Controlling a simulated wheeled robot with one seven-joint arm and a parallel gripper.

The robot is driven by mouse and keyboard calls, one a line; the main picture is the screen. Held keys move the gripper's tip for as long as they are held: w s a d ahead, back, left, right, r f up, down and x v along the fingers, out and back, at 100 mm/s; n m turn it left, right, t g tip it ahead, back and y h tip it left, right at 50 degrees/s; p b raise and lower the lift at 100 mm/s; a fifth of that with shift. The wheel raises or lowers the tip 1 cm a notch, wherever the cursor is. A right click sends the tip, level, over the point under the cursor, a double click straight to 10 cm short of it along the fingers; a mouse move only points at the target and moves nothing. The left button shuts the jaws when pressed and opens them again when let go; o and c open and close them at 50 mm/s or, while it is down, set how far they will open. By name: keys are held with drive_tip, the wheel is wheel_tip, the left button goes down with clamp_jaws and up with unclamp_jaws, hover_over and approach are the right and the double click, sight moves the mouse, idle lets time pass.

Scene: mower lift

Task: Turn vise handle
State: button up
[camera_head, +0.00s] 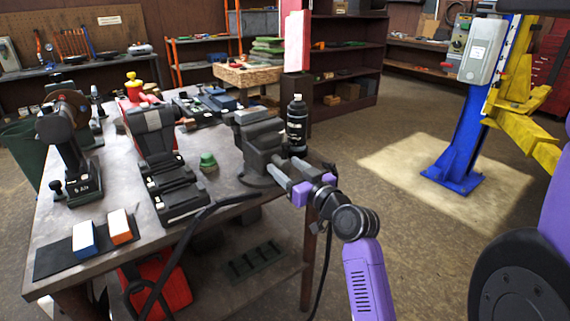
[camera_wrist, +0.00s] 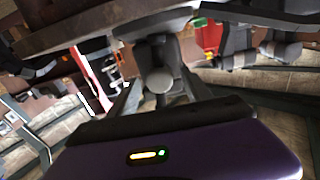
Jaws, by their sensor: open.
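The grey bench vise (camera_head: 258,142) is mounted at the right edge of the workbench. Its screw end faces my gripper (camera_head: 297,183), whose purple-marked fingers are beside the vise's front, near the handle. In the wrist view a round grey end (camera_wrist: 159,80) of the vise's screw or handle shows ahead, roughly centred between the fingers. My gripper is open, and I see nothing held in it. The handle bar itself is partly hidden by the fingers in the head view, so I cannot tell its angle or whether a finger touches it.
A black spray can (camera_head: 297,125) stands just behind the vise. The workbench (camera_head: 120,254) also carries battery chargers (camera_head: 165,180), a green cap-like object (camera_head: 208,161) and a grinder (camera_head: 70,130). A black cable hangs near my arm. A blue lift post (camera_head: 455,140) stands right; floor between is clear.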

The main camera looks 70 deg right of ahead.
drive_tip(key=shift+w+d, duration=0.3)
drive_tip(key=shift+w, duration=0.2)
clamp_jaws()
drive_tip(key=shift+m+p, duration=0.3)
